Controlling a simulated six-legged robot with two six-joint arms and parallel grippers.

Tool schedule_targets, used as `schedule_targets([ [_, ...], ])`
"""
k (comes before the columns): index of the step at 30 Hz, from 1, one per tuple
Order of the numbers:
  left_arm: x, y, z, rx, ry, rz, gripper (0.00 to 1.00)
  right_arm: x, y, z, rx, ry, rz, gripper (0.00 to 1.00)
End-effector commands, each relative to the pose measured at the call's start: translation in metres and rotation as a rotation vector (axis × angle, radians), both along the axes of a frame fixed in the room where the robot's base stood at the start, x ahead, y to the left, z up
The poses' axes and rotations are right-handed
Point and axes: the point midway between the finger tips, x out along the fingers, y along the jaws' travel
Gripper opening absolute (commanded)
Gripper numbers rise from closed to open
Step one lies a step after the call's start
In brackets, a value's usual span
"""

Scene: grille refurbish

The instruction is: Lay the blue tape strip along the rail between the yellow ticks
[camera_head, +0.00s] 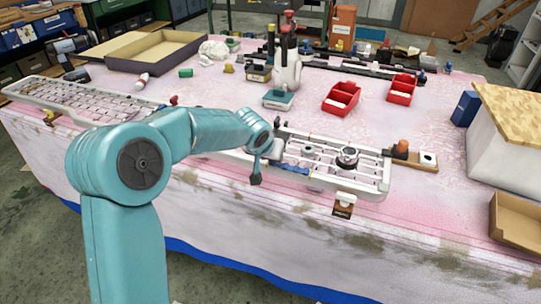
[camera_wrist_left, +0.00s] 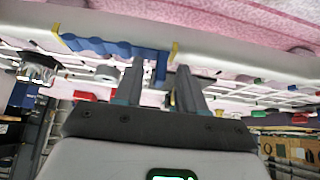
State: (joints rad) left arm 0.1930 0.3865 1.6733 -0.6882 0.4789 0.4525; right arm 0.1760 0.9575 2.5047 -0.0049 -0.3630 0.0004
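The blue tape strip (camera_head: 290,168) lies along the front rail (camera_head: 325,182) of the white grille, just right of my left gripper (camera_head: 256,172). In the left wrist view the wavy strip (camera_wrist_left: 105,46) runs along the pale rail (camera_wrist_left: 225,58) between two yellow ticks (camera_wrist_left: 174,50); one end bends away from the rail near the right tick. My left gripper (camera_wrist_left: 158,78) has its fingers apart, with the bent blue end showing in the gap between them; contact cannot be told. In the head view its fingertips are small. My right gripper is not in view.
Black round parts (camera_head: 347,157) sit on the grille. A wooden board with an orange knob (camera_head: 402,147) adjoins its right end. Red bins (camera_head: 341,98) and a bottle-like white device (camera_head: 287,72) stand behind. A second grille (camera_head: 80,100) lies left. The right table front is mostly clear.

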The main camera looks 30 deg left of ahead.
Motion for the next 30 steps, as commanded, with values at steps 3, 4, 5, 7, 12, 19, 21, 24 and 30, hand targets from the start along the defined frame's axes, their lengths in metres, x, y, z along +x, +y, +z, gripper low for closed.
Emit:
schedule_targets([
  [3, 0.0, 0.0, 0.0, 0.0, 0.0, 0.0, 0.69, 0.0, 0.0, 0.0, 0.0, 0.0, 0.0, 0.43],
  [4, 0.0, 0.0, 0.0, 0.0, 0.0, 0.0, 0.7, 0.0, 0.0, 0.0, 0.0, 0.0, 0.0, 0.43],
  [5, 0.0, 0.0, 0.0, 0.0, 0.0, 0.0, 0.7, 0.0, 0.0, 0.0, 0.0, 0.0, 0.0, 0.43],
  [7, 0.0, 0.0, 0.0, 0.0, 0.0, 0.0, 0.7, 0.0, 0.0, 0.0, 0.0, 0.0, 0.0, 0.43],
  [12, 0.0, 0.0, 0.001, 0.0, 0.0, 0.0, 0.7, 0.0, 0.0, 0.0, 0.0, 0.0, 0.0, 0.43],
  [19, -0.008, -0.002, 0.012, -0.001, -0.001, -0.001, 0.7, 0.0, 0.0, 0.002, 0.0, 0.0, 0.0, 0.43],
  [21, -0.01, -0.003, 0.016, 0.0, -0.002, -0.001, 0.7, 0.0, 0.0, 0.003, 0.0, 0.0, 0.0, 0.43],
  [24, -0.014, -0.003, 0.022, 0.0, -0.002, -0.001, 0.7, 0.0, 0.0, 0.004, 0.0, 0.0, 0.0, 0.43],
  [30, -0.021, -0.005, 0.033, 0.0, -0.001, 0.0, 0.7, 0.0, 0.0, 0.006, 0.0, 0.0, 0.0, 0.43],
])
